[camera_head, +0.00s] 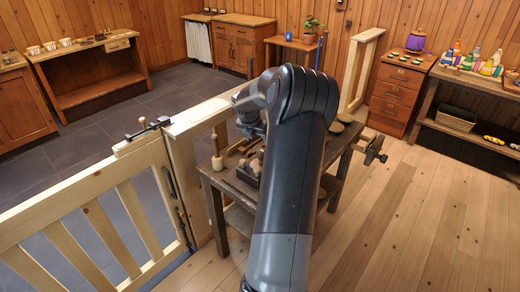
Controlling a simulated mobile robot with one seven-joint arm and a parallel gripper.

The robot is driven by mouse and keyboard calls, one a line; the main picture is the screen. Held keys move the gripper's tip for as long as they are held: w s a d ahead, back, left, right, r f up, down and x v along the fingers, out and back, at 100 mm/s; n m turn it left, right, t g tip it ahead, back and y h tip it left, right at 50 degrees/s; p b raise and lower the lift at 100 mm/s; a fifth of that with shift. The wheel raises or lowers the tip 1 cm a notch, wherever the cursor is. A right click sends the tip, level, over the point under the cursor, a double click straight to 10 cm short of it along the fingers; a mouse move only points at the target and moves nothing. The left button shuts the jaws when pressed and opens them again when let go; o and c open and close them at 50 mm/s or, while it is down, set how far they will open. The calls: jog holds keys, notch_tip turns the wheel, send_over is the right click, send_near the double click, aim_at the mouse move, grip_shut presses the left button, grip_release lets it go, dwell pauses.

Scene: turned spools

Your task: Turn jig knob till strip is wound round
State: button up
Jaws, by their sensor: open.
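A dark wooden workbench (225,182) stands in the middle, behind my raised arm. On its left part is a dark block-like piece with pale rounded pegs (250,168); I cannot tell whether it is the jig. A pale turned piece (217,163) stands at the bench's left edge. A vise-like fitting with a handle (374,150) sticks out at the bench's right end. I cannot make out the knob or the strip; my arm covers much of the bench top. My arm's wrist end is above the bench, but the gripper's fingers do not show.
A pale wooden gate (95,222) and railing run close along the bench's left side. Round dark pieces (345,118) lie at the bench's far right. A drawer cabinet (398,92) and a shelf of bottles stand at right. The plank floor right of the bench is clear.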

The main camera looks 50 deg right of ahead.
aim_at(260, 150)
jog(key=x, duration=0.7)
jog(key=shift+d+f, duration=0.15)
jog(key=shift+f, duration=0.2)
jog(key=c, duration=1)
